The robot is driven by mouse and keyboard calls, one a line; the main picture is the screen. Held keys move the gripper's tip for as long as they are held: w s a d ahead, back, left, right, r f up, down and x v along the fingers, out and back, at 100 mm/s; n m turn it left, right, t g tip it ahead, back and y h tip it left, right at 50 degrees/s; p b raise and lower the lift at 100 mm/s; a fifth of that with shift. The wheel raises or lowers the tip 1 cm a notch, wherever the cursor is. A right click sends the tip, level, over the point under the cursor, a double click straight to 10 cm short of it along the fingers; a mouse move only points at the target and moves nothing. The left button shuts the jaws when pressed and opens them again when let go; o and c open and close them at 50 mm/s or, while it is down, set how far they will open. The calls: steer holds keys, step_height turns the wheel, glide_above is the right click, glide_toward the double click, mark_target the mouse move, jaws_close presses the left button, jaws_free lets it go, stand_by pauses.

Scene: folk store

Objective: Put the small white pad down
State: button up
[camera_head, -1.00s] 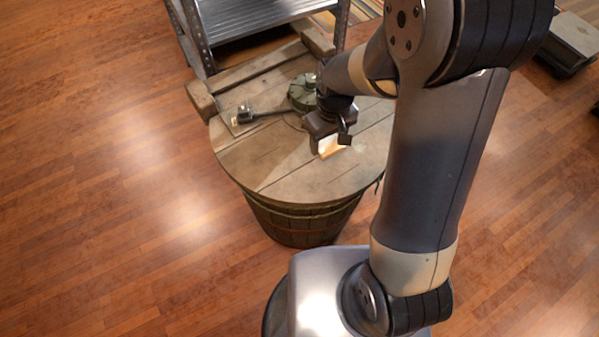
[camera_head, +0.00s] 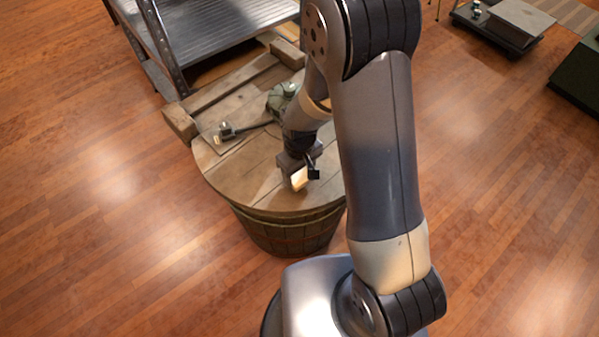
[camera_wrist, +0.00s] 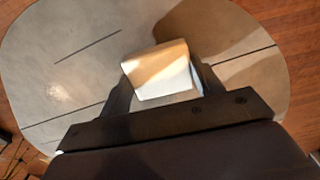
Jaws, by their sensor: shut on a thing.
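The small white pad (camera_wrist: 162,75) is between the two dark fingers of my gripper (camera_wrist: 160,92) in the wrist view, with light and shadow across its face. In the head view the pad (camera_head: 298,179) shows as a pale block at the end of my gripper (camera_head: 300,172). My gripper is shut on it, over the front part of the round wooden barrel top (camera_head: 235,178). I cannot tell whether the pad touches the wood. The wrist view shows bare barrel top (camera_wrist: 60,60) around the pad.
A metal shelf (camera_head: 205,45) stands behind. The front left of the top is clear.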

mark_target(300, 174)
steer(key=shift+f, duration=0.5)
steer(key=shift+f, duration=0.2)
steer(key=o, duration=1.1)
steer(key=shift+r, duration=0.1)
steer(key=shift+r, duration=0.1)
step_height(300, 174, up, 12)
steer(key=shift+r+p, duration=0.1)
steer(key=shift+p, duration=0.25)
step_height(300, 174, down, 12)
steer(key=shift+f+b, duration=0.1)
steer(key=shift+b, duration=0.25)
steer(key=shift+r, duration=0.6)
